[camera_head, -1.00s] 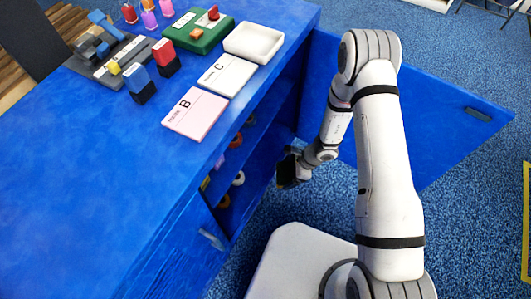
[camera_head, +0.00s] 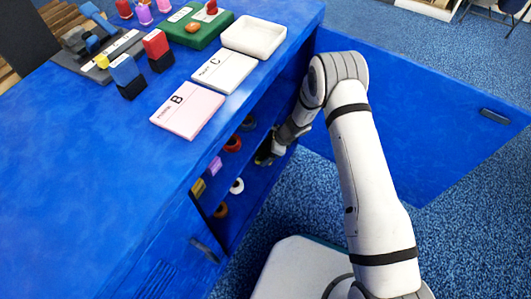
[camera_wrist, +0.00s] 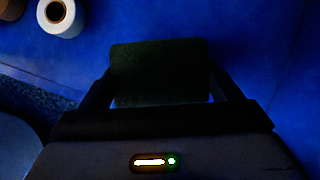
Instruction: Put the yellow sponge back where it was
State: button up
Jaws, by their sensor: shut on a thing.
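My gripper (camera_head: 268,153) is inside the open blue cabinet, low under the counter, in the head view. In the wrist view my gripper (camera_wrist: 162,88) is shut on a flat, block-shaped thing (camera_wrist: 160,62). It looks dark green in the deep shade, so I cannot tell whether it is the yellow sponge. No clearly yellow sponge shows elsewhere. A small yellow item (camera_head: 198,187) stands on a cabinet shelf left of my gripper, too small to identify.
Several rolls and a purple item (camera_head: 215,165) sit on the shelves. The open cabinet door (camera_head: 430,125) stands to the right. The counter (camera_head: 90,180) holds cards, stamps and a white tray (camera_head: 254,36).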

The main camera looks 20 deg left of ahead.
aim_at(265, 152)
jog(key=shift+w+a+f, duration=0.1)
jog(key=shift+w+a, duration=0.55)
jog(key=shift+a, duration=0.15)
notch_tip(265, 152, down, 4)
jog(key=b, duration=0.3)
jog(key=shift+r, duration=0.35)
jog(key=o, duration=0.8)
